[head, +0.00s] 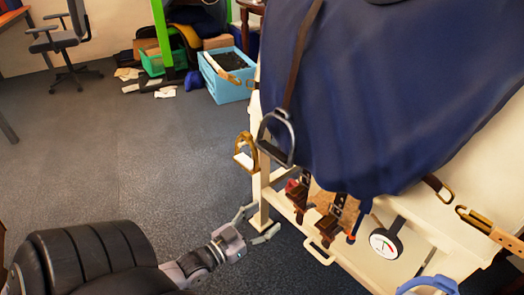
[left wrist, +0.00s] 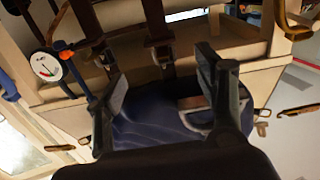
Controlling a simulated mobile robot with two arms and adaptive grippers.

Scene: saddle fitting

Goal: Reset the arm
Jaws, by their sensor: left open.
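My left gripper (head: 262,222) is open and empty, its two fingers spread low beside the front leg of the cream wooden stand (head: 380,262). In the left wrist view its fingers (left wrist: 162,80) stand apart with nothing between them; the stand and dark blue cloth (left wrist: 160,128) show beyond. My right gripper is in neither view. The dark blue cloth (head: 385,90) hangs over the stand, above and to the right of the left gripper. A grey metal stirrup (head: 277,140) hangs on a brown strap (head: 302,50) in front of the cloth.
A brass stirrup (head: 246,152) hangs at the stand's left side. A round gauge (head: 384,243) and buckled brown straps (head: 334,220) sit on the stand's low shelf. A blue crate (head: 226,88) and an office chair (head: 62,42) stand farther back. The floor left is open.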

